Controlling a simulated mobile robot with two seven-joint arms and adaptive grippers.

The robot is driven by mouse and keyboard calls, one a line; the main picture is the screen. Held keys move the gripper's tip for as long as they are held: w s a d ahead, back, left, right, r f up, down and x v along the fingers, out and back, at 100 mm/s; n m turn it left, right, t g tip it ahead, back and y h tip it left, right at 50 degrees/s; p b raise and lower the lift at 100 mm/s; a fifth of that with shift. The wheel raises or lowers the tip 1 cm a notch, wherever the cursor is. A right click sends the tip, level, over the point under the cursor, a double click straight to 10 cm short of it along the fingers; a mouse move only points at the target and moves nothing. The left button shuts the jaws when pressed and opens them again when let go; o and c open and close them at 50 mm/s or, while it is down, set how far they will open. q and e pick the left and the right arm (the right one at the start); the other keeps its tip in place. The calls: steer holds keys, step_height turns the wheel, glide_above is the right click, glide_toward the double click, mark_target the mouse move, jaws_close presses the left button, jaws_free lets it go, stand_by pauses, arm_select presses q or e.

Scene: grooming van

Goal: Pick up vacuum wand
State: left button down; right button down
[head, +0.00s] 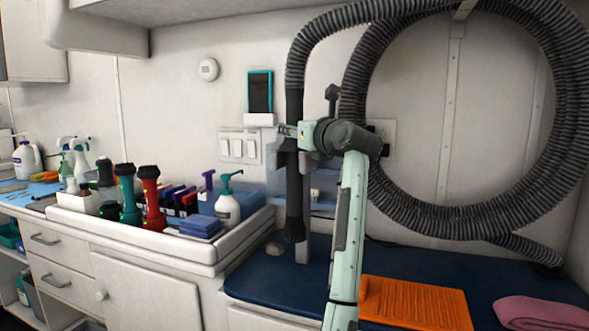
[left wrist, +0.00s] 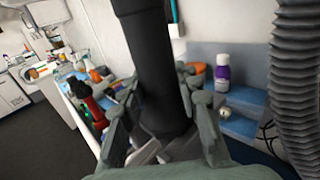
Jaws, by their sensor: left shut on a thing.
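The vacuum wand (head: 294,195) is a black tube hanging upright from the end of the ribbed grey hose (head: 318,40), above the dark blue table top. My left gripper (head: 288,140) is shut on the wand at its upper part. In the left wrist view, the wand (left wrist: 150,65) runs down between the two fingers, which stand on either side of it. The gripper hides part of the wand. My right gripper is in neither view.
A white tray (head: 235,250) with bottles, clippers and a pump bottle (head: 228,208) stands left of the wand. An orange mat (head: 415,302) and a pink towel (head: 543,312) lie on the blue table top (head: 262,283). A large hose coil hangs at right.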

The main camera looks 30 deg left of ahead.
mark_target(288, 97)
arm_select(q)
steer(key=shift+r, duration=0.15)
